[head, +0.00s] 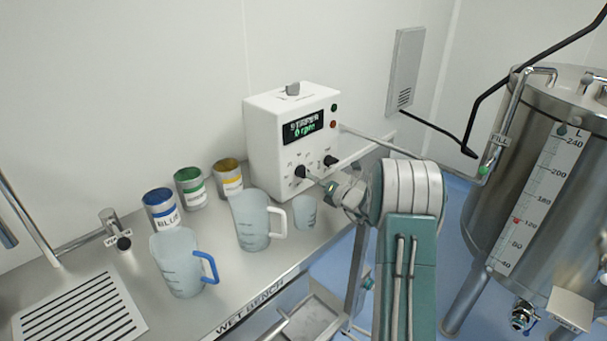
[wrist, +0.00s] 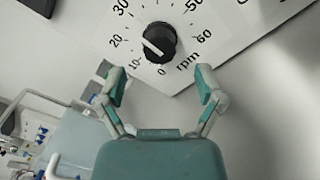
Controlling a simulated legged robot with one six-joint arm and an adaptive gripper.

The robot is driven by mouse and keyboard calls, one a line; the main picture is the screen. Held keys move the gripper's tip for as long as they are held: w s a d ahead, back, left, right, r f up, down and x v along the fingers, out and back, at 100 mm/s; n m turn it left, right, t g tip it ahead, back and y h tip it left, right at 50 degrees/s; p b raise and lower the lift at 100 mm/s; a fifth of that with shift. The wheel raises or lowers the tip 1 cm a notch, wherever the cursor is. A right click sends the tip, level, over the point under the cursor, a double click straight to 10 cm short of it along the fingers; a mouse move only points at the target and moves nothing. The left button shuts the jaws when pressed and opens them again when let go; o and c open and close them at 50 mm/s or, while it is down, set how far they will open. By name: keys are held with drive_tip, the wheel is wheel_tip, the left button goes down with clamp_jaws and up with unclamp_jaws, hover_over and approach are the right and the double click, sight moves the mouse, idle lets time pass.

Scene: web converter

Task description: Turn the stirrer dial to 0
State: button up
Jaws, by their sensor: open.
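The stirrer box (head: 262,125) is white and stands on the bench against the wall. Its display (head: 304,126) shows green text that appears to read "STIRRER 0 rpm". Two black knobs sit low on its front, a left one (head: 302,171) and a right one (head: 330,161). In the wrist view a black dial (wrist: 160,42) has a scale from 0 to 60 rpm. Its short white mark slants on the left side, roughly between 10 and 20. My gripper (wrist: 159,84) is open and empty, its fingers just below the dial in the picture, apart from it. It also shows in the head view (head: 328,186).
Clear jugs (head: 252,222) and a small beaker (head: 305,212) stand on the wet bench (head: 225,285) close to my gripper. Blue, green and yellow cans (head: 190,188) stand behind them. A steel tank (head: 530,180) is at the right, with a pipe near the box.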

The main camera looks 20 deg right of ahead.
sight(304, 173)
drive_tip(key=x, duration=0.5)
drive_tip(key=shift+c, duration=0.4)
drive_tip(key=c, duration=1.1)
